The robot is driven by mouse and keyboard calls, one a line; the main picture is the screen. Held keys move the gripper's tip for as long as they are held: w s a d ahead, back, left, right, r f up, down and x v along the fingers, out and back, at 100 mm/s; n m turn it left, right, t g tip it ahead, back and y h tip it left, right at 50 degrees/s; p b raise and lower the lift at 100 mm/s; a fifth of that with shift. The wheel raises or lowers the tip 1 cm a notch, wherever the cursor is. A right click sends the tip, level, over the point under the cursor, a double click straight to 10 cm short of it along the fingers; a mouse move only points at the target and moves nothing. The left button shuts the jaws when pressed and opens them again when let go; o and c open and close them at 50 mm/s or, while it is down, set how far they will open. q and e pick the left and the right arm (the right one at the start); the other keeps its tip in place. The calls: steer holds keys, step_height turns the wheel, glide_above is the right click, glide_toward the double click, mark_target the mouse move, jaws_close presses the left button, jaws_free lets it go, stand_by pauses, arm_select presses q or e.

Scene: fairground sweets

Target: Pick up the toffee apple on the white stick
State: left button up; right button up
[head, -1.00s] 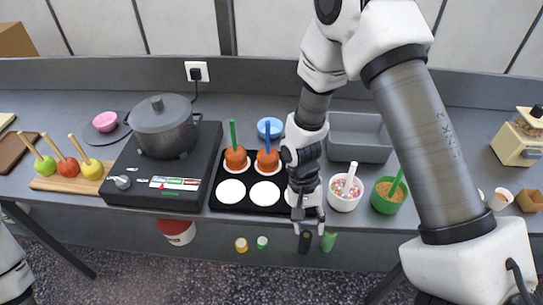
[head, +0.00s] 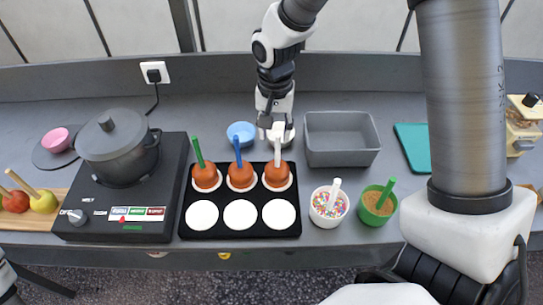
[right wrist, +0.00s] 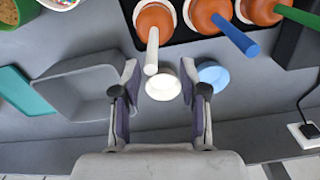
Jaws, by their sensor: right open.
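The toffee apple on the white stick (head: 275,175) stands on a white disc at the back right of a black tray (head: 219,234), stick up. In the right wrist view this apple (right wrist: 154,22) is at the top, its white stick (right wrist: 152,52) pointing down between the fingers' sides. Toffee apples with a green stick (head: 206,176) and a blue stick (head: 240,176) stand left of it. My right gripper (head: 277,133) is open and empty, behind the apple and over a small white bowl (right wrist: 163,84). My left gripper is out of view.
A blue bowl (head: 241,133) and a grey bin (head: 341,153) flank my right gripper. A sprinkles cup (head: 328,206) and a green cup (head: 377,208) stand right of the tray. A stove with a pot (head: 118,150) is at left.

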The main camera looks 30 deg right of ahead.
mark_target(277, 147)
steer(key=f, duration=0.2)
steer(key=f+p, duration=0.1)
steer(key=f, duration=0.2)
steer(key=shift+s+d+f, duration=0.2)
steer(key=shift+s+f, duration=0.1)
steer(key=shift+f, duration=0.05)
steer(key=shift+s+r, duration=0.15)
steer(key=shift+s, duration=0.05)
steer(key=shift+c, duration=0.6)
steer(key=shift+s+a, duration=0.1)
jaws_close()
steer(key=shift+r, duration=0.1)
